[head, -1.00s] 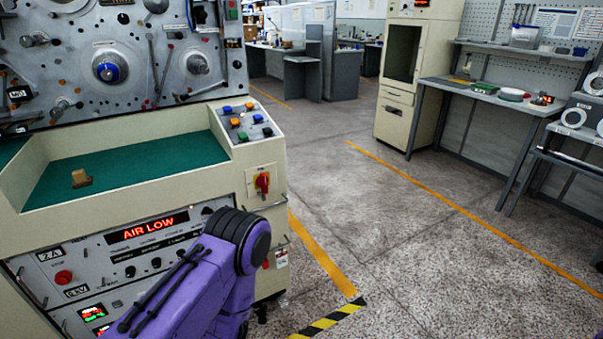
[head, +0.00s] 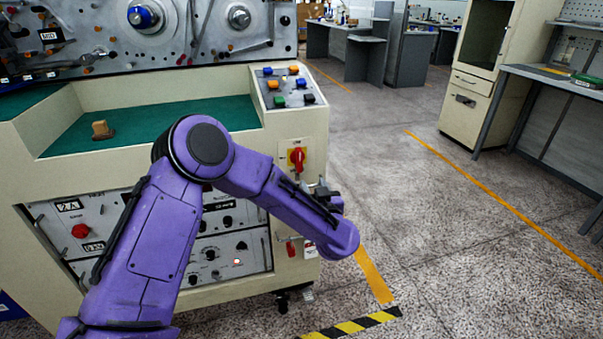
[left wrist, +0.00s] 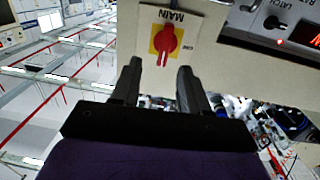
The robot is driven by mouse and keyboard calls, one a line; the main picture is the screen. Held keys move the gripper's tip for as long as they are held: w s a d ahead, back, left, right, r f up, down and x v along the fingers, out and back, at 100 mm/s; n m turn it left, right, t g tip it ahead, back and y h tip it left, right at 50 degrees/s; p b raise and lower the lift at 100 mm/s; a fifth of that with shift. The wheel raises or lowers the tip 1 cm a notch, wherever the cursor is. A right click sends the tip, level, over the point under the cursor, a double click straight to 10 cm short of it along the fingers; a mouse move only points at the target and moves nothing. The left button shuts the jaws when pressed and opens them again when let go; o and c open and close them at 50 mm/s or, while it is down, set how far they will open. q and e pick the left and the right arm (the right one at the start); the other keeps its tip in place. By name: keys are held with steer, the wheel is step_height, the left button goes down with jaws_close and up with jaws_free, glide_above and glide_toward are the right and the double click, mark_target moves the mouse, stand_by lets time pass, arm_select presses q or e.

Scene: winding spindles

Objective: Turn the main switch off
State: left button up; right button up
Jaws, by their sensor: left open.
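The main switch (head: 297,158) is a red rotary handle on a yellow plate, on the cream front of the machine below the push-button panel. Its handle looks upright in the head view. My left gripper (head: 322,188) is close to the switch, just right of and below it in the picture. In the left wrist view the switch (left wrist: 165,42) and its MAIN label appear upside down, ahead of and between the fingertips. The left gripper (left wrist: 159,68) is open and empty there; whether it touches the switch I cannot tell. My right gripper is not in view.
The machine's green tray (head: 180,118) holds a small wooden block (head: 101,130). Several coloured buttons sit on the panel (head: 288,88) above the switch. A red emergency button (head: 81,231) is at lower left. The floor (head: 440,230) to the right is open; a grey bench (head: 545,78) stands beyond.

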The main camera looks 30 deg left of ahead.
mark_target(300, 157)
arm_select(q)
steer(key=shift+n+g+y, duration=0.3)
steer(key=shift+n+y, duration=0.1)
steer(key=shift+y, duration=0.2)
steer(key=r+x, duration=0.1)
steer(key=x, duration=0.6)
steer(key=r+x, duration=0.1)
steer(key=x, duration=0.3)
steer(key=shift+w+a+r, duration=0.15)
steer(key=shift+a+r, duration=0.2)
jaws_close()
